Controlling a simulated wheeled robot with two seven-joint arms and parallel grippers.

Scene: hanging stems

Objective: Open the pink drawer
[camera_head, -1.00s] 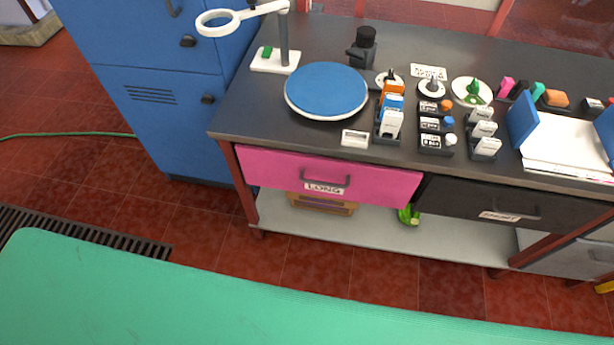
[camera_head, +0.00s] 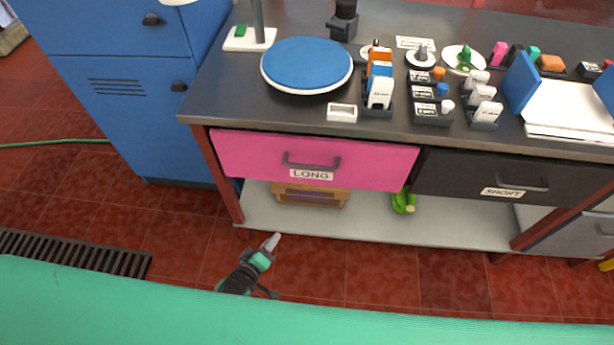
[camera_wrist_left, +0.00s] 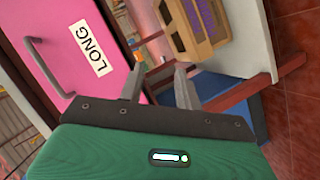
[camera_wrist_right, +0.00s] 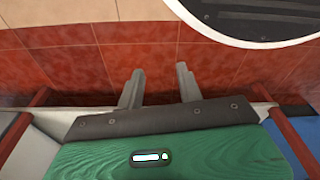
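The pink drawer (camera_head: 260,158) is closed under the dark worktop, with a dark bar handle (camera_head: 311,163) and a label reading LONG (camera_head: 311,175). My left gripper (camera_head: 273,241) is below and in front of it, apart from it. In the left wrist view the gripper (camera_wrist_left: 158,82) has its two fingers spread with nothing between them; the pink drawer (camera_wrist_left: 75,90) and its handle (camera_wrist_left: 48,68) lie to the left. My right gripper (camera_wrist_right: 160,88) shows only in its own wrist view, fingers apart and empty, with red floor tiles beyond.
A black drawer (camera_head: 450,175) labelled SHORT is right of the pink one. A lower shelf (camera_head: 370,222) holds a wooden crate (camera_head: 310,195) and a green item (camera_head: 403,201). A blue cabinet (camera_head: 120,85) stands left. A green surface (camera_head: 150,310) spans the front.

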